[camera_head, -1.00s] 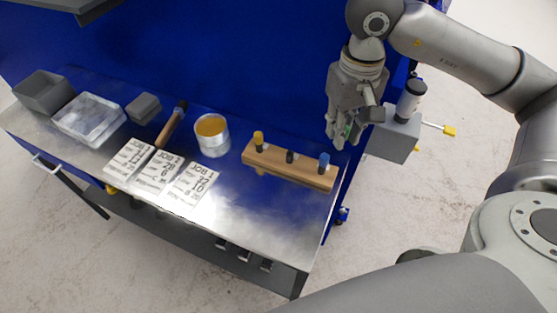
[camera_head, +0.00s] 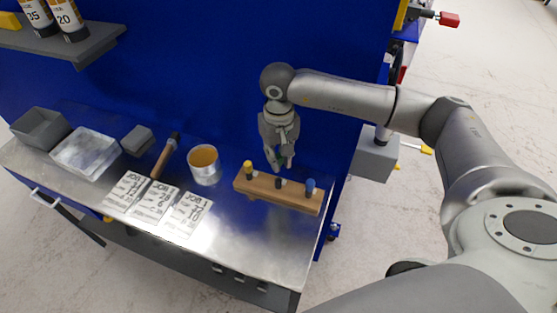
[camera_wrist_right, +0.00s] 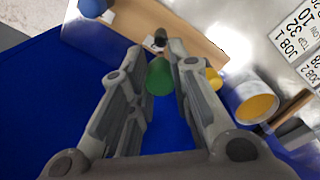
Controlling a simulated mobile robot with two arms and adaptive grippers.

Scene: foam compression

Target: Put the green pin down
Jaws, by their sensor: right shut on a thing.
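My right gripper (camera_head: 279,163) is shut on a green pin (camera_wrist_right: 159,77), which shows between the fingers in the right wrist view. In the head view the fingers mostly hide the pin. The gripper points down just behind and above a wooden rack (camera_head: 262,188) on the bench. The rack holds a yellow pin (camera_head: 248,167), a black pin (camera_head: 278,182) and a blue pin (camera_head: 310,186). I cannot tell whether the green pin touches the rack. My left gripper is not in view.
A blue panel (camera_head: 190,90) stands behind. The bench front before the rack is clear.

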